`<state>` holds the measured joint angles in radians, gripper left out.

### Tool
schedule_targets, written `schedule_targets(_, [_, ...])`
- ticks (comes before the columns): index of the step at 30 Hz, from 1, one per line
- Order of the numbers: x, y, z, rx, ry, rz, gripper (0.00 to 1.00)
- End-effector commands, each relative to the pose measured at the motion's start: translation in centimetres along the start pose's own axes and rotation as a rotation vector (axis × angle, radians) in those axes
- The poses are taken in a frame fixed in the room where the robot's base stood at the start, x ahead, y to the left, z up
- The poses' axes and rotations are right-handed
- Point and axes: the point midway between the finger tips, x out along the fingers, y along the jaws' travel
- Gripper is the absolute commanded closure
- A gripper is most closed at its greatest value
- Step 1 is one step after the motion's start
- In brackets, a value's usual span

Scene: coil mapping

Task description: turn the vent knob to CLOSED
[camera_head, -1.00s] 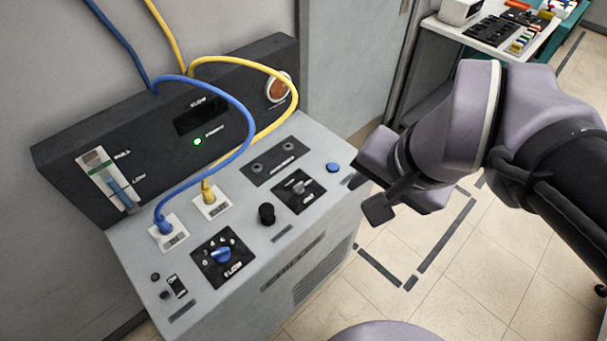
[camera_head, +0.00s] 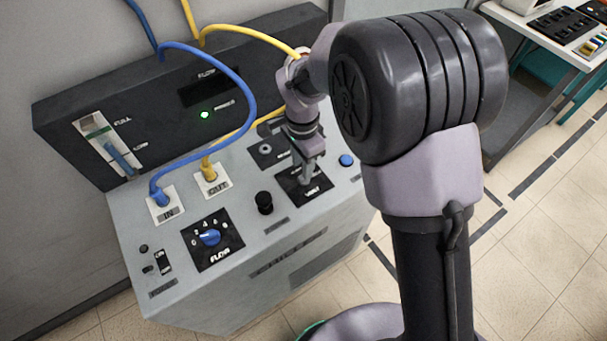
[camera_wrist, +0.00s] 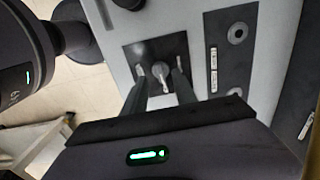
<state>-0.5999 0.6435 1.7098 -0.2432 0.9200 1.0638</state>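The vent knob (camera_wrist: 160,73) is a small grey knob on a black square plate (camera_wrist: 133,50). In the wrist view its bar points toward the bottom of the picture. In the head view the vent plate (camera_head: 318,190) sits at the right of the console top, and my gripper mostly hides the knob. My gripper (camera_wrist: 161,70) reaches down at the plate, with one finger on each side of the knob. Small gaps seem to show between the fingers and the knob, so it looks open. My gripper (camera_head: 305,181) also shows in the head view. The CLOSED mark is not readable.
A blue flow knob (camera_head: 209,237), a black knob (camera_head: 264,202) and a blue button (camera_head: 346,160) are on the console top (camera_head: 235,270). A blue hose (camera_head: 248,105) and a yellow hose (camera_head: 243,128) arch left of my arm. A side table (camera_head: 540,40) stands at the back right.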

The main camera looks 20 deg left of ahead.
Motion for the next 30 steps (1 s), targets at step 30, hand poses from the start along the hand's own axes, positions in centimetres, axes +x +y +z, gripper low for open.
schedule_targets(30, [4.2,0.0,0.0,-0.007,0.000,-0.001,1.00])
